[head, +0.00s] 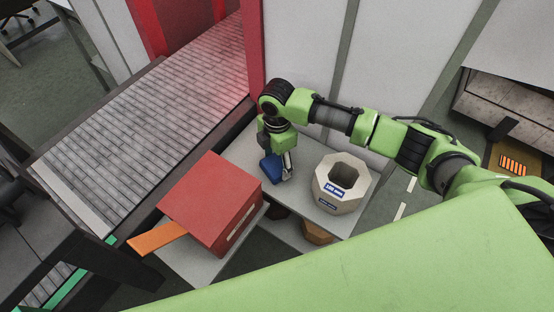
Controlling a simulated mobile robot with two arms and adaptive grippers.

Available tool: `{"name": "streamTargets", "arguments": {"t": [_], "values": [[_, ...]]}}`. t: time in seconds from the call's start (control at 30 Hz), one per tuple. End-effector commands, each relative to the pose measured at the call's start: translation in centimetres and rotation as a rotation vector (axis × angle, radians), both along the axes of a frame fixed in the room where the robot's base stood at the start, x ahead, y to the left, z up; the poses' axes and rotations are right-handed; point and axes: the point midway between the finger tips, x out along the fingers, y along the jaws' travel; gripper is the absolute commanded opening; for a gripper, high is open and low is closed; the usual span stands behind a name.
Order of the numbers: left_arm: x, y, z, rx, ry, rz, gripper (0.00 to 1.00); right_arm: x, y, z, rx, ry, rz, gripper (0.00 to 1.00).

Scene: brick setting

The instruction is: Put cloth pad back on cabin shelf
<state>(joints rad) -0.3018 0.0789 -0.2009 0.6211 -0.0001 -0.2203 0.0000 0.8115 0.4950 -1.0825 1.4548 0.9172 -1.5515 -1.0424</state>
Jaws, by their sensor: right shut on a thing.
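A blue block-like item (270,168), which looks like the cloth pad, is in my right gripper (286,168). The gripper points down and is shut on it, just above or at the light grey shelf top (240,152), between a red box and a pale octagonal container. The wrist partly covers the pad, and I cannot tell whether the pad touches the surface. My left gripper is not in view.
The red box (213,198) with an orange flap (157,240) stands left of the gripper. The pale octagonal container (341,199) with blue labels stands right. A brown item (317,232) sits lower down. A slatted conveyor (150,110) and a red post (251,50) lie behind left.

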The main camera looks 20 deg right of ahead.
Motion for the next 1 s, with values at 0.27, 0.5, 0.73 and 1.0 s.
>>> {"name": "streamTargets", "arguments": {"t": [0.27,0.5,0.73,1.0], "values": [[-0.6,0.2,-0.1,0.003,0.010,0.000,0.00,0.0,0.0,-0.1,0.000,0.001,0.000,0.75],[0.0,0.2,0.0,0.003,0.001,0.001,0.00,0.0,0.0,0.3,0.000,-0.001,0.000,0.75],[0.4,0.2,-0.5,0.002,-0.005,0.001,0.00,0.1,0.1,3.8,0.002,-0.005,0.002,0.75],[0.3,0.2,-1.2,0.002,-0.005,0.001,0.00,0.1,0.0,9.5,0.001,-0.003,0.000,0.75]]}}
